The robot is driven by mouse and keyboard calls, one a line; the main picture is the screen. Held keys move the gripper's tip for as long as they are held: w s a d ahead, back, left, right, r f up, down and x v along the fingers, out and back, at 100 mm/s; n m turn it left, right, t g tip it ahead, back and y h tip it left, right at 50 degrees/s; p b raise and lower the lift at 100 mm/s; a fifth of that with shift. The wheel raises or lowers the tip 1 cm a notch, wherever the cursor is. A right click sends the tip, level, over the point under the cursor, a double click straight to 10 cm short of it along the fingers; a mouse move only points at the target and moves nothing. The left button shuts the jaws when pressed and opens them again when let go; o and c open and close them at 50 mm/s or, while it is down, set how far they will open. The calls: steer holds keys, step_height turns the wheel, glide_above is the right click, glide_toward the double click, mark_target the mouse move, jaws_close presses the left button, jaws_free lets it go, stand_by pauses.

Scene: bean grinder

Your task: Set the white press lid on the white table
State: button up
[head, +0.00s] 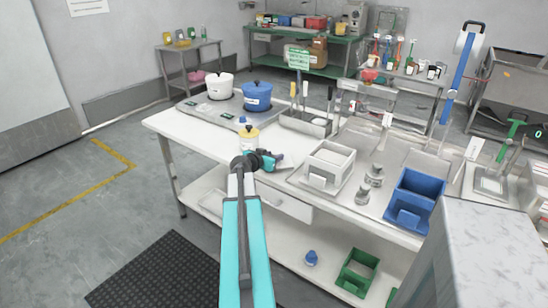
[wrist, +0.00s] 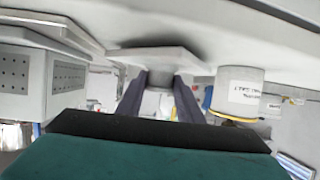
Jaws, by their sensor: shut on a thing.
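My gripper (head: 268,161) is over the front part of the white table (head: 192,131). In the wrist view, which shows the scene upside down, the two dark fingers (wrist: 160,100) are shut on the grey knob of the white press lid (wrist: 153,56). The flat plate of the lid faces the table top, with a dark shadow beside it. I cannot tell whether it touches the table. In the head view the lid is mostly hidden by my gripper.
A white jar with a yellow lid (head: 250,138) stands just behind my gripper, also in the wrist view (wrist: 237,93). A white box (head: 328,165) stands to the right, its perforated side at left in the wrist view (wrist: 25,82). The table's front left is clear.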

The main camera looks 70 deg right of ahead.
steer(key=shift+f, duration=0.45)
steer(key=shift+f, duration=0.1)
steer(key=o, duration=1.2)
steer(key=shift+c, duration=0.2)
steer(key=b+v, duration=0.2)
steer(key=v, duration=1)
steer(key=shift+w, duration=0.1)
